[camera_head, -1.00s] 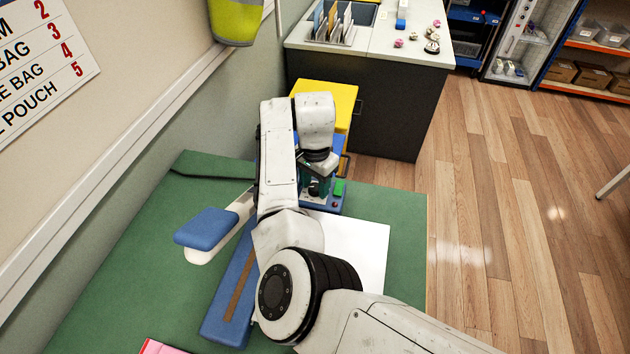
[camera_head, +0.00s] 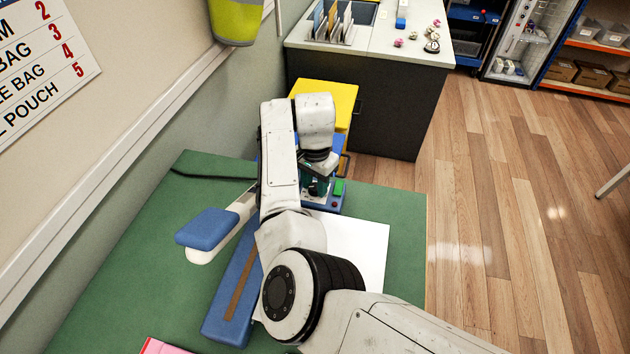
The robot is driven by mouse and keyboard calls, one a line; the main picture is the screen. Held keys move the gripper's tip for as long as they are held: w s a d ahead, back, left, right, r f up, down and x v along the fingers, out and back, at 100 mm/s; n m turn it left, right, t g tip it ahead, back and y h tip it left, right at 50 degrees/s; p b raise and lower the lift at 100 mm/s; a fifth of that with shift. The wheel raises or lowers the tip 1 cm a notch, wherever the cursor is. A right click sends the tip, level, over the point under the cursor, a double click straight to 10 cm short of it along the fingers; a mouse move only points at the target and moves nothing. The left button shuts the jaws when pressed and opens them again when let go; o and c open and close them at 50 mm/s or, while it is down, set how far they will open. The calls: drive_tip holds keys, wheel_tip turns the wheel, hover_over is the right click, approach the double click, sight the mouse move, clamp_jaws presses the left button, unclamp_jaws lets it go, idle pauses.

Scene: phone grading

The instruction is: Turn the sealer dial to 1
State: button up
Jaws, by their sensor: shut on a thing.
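The sealer (camera_head: 228,312) is a long blue machine on the green table, with a brown strip along its near part. A blue padded handle (camera_head: 207,229) on a pale arm sticks out to its left. At its far end are a green button (camera_head: 339,187) and a small red spot (camera_head: 335,204). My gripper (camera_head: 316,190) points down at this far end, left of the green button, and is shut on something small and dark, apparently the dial. The dial's number marks and pointer are hidden by my gripper and arm.
A white sheet (camera_head: 360,250) lies right of the sealer. A pink item (camera_head: 160,347) is at the near edge. A yellow-topped unit (camera_head: 340,98) and a grey counter (camera_head: 395,110) stand beyond the table. A wall sign (camera_head: 40,60) lists numbered bag types.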

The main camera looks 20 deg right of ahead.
sight(315, 186)
drive_tip(key=n+p, duration=0.2)
drive_tip(key=shift+r+n, duration=0.25)
drive_tip(key=shift+n, duration=0.15)
drive_tip(key=n+p, duration=0.2)
drive_tip(key=n, duration=0.1)
drive_tip(key=shift+n, duration=0.3)
drive_tip(key=n+p, duration=0.2)
drive_tip(key=n, duration=0.1)
drive_tip(key=shift+f+n, duration=0.1)
drive_tip(key=shift+n, duration=0.2)
drive_tip(key=shift+w+n, duration=0.1)
drive_tip(key=shift+n, duration=1.5)
drive_tip(key=o, duration=0.7)
drive_tip(key=shift+o, duration=0.2)
wheel_tip(315, 186, up, 11)
drive_tip(key=b, duration=0.1)
drive_tip(key=shift+f+b, duration=0.15)
drive_tip(key=shift+b, duration=0.2)
